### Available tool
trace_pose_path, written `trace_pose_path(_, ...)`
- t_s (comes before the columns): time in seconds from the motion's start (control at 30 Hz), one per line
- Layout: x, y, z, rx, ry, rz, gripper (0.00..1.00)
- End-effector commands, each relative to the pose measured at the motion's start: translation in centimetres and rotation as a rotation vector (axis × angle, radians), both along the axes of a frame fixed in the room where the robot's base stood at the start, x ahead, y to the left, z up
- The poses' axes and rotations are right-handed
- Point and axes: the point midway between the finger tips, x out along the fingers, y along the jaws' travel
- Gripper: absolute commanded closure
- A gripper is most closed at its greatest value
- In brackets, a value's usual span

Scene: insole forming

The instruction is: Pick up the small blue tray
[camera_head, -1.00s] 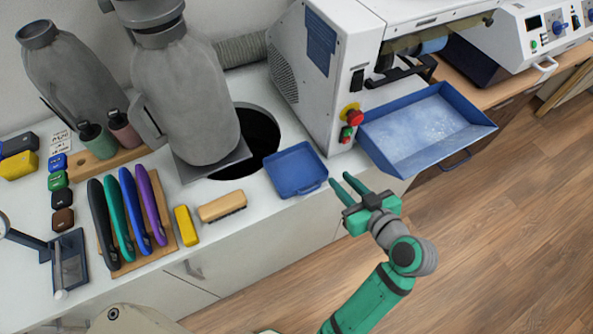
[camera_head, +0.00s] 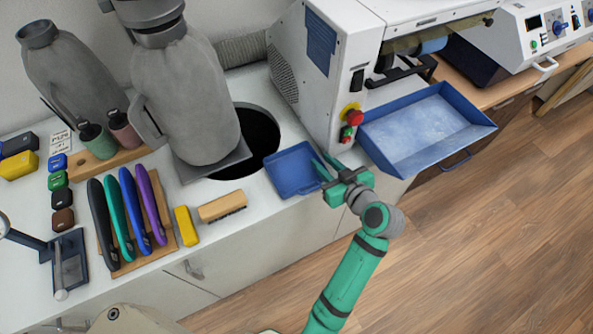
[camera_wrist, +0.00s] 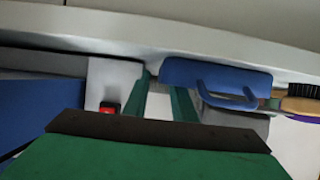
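The small blue tray (camera_head: 288,172) lies flat on the white counter, with its handle on the near right side. In the wrist view the tray (camera_wrist: 190,73) shows edge-on, with its looped handle facing the camera. My gripper (camera_head: 322,167) is at the tray's right edge, its two green fingers apart and nothing seen between them. In the wrist view the fingers (camera_wrist: 162,98) are spread, and the handle is to the right of both. I cannot tell whether a finger touches the tray.
A large blue tray (camera_head: 420,132) juts from the white machine (camera_head: 318,75) on the right, close to my gripper. A wooden brush (camera_head: 222,206) and a yellow block (camera_head: 187,226) lie left of the small tray. A round dark opening (camera_head: 262,135) is behind it.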

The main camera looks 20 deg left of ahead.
Motion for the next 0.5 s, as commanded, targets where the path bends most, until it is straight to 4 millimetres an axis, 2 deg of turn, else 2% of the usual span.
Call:
trace_pose_path(0.3, 0.42, 0.52, -0.31, 0.000, 0.000, -0.001, 0.76)
trace_pose_path(0.33, 0.41, 0.52, -0.31, 0.000, 0.000, -0.001, 0.78)
trace_pose_path(0.4, 0.41, 0.51, -0.30, 0.000, 0.000, -0.001, 0.95)
trace_pose_path(0.43, 0.41, 0.51, -0.30, 0.000, 0.000, -0.001, 1.00)
trace_pose_path(0.5, 0.41, 0.51, -0.30, 0.000, 0.000, -0.001, 1.00)
